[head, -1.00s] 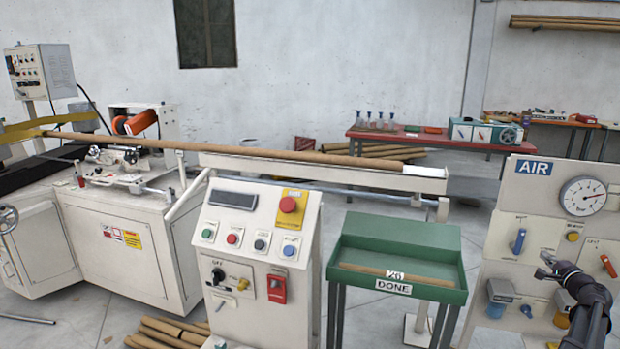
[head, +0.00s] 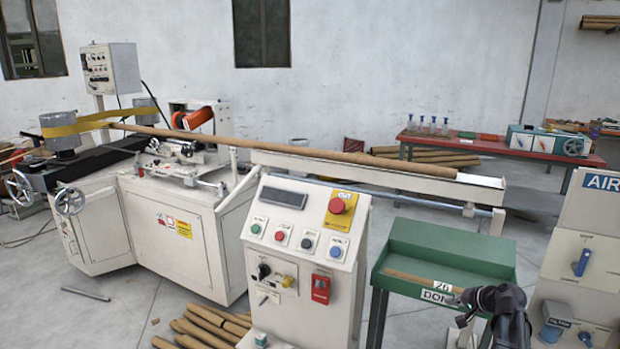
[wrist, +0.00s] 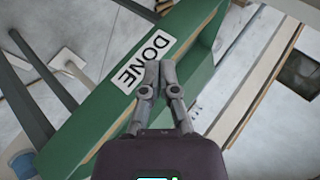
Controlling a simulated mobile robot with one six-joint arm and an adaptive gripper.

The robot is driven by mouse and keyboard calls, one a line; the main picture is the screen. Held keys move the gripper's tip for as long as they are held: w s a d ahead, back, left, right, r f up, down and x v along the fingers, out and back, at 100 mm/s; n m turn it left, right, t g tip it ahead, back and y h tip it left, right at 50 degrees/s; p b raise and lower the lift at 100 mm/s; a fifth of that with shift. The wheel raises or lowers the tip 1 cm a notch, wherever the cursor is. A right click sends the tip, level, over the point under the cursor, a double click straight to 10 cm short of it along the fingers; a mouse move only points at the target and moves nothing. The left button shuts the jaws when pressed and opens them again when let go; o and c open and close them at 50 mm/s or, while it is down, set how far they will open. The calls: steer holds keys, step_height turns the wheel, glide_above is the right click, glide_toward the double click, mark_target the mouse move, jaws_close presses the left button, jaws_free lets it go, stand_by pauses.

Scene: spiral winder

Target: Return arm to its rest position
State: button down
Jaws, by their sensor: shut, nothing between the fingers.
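My gripper (head: 462,308) is at the lower right of the head view, in front of the green DONE tray (head: 450,234). In the wrist view my gripper (wrist: 161,66) has its fingertips together with nothing between them. They overlap the picture of the tray's green front (wrist: 70,140) beside the white DONE label (wrist: 145,62). I cannot tell how far they are from it. My dark arm comes in from the bottom right of the head view and hides part of the label.
A control console (head: 306,255) with a red stop button stands left of the tray. The AIR panel (head: 590,225) is at the right edge. A long tube (head: 300,154) lies along the winder's trough. Loose tubes (head: 205,326) lie on the floor at bottom left.

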steer(key=s+a+f+n+g+h, duration=0.25)
steer(key=s+a, duration=0.35)
steer(key=a, duration=0.3)
steer(key=s+a+f+n+g+h, duration=0.1)
steer(key=s+a+f+n+g, duration=0.25)
steer(key=a, duration=0.55)
steer(key=s+a+f+n+g+h, duration=0.1)
steer(key=s+a+n+g, duration=0.2)
steer(key=s+a, duration=0.55)
step_height(320, 180, up, 14)
steer(key=w+p, duration=0.1)
steer(key=p, duration=1.3)
steer(key=shift+w, duration=0.1)
steer(key=shift+d, duration=0.1)
